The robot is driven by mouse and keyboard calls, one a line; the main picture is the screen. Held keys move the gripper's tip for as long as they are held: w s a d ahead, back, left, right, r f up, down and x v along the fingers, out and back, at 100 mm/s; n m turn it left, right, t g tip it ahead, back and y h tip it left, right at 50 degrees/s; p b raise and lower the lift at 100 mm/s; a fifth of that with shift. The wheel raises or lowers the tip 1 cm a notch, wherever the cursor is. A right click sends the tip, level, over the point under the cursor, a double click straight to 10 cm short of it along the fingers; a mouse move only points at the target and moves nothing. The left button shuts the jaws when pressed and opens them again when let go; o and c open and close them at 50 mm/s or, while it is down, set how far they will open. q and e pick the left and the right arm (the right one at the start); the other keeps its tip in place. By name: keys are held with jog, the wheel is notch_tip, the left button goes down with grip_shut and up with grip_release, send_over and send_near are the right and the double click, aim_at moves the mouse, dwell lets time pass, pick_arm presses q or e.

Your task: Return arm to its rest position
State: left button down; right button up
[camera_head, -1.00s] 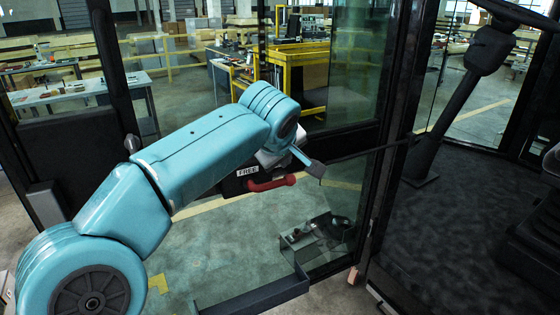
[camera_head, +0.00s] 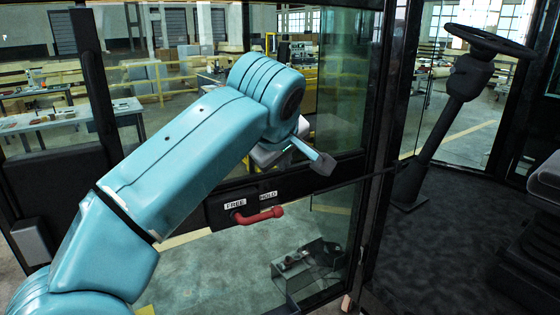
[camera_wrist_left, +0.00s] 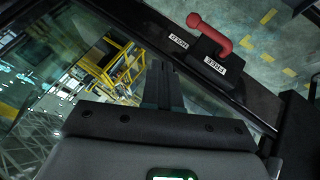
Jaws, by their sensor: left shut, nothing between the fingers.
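My left arm comes in from the left in the head view, teal and bent, with its left gripper (camera_head: 322,164) at the end in front of the cab's glass door. The gripper is shut and empty. In the left wrist view its dark fingers (camera_wrist_left: 161,84) lie together. A red handle (camera_head: 258,215) on a black latch box marked FREE and HOLD sits below and left of the gripper, apart from it. The red handle also shows in the left wrist view (camera_wrist_left: 209,33), to the right of the fingers. My right gripper is not in view.
The glass door frame (camera_head: 378,120) stands just right of the gripper. A steering wheel (camera_head: 490,40) on its column and a dark seat (camera_head: 545,185) are inside the cab at right. Workbenches (camera_head: 70,118) and yellow rails stand beyond the glass.

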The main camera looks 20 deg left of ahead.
pick_arm(q)
jog(key=shift+d, duration=0.1)
jog(key=w+d+f+m+g+h+b, duration=0.1)
jog(key=d+f+m+g+h, duration=0.2)
jog(key=f, duration=1.6)
jog(key=w+d+f+m+g+h+b, duration=0.1)
jog(key=d+f+m, duration=0.3)
jog(key=f, duration=1.5)
jog(key=s+f+m+g+h, duration=0.1)
jog(key=s+f, duration=0.5)
jog(key=f, duration=0.3)
jog(key=s+f+m+g, duration=0.1)
jog(key=s+f+g, duration=0.1)
jog(key=s+f, duration=0.55)
jog(key=s+a+f, duration=0.1)
jog(key=s+f, duration=0.3)
jog(key=s, duration=0.4)
jog(key=s+f+g+b, duration=0.1)
jog(key=s+f, duration=0.4)
jog(key=s, duration=0.4)
jog(key=shift+a+h+b, duration=0.3)
jog(key=shift+a+h, duration=0.1)
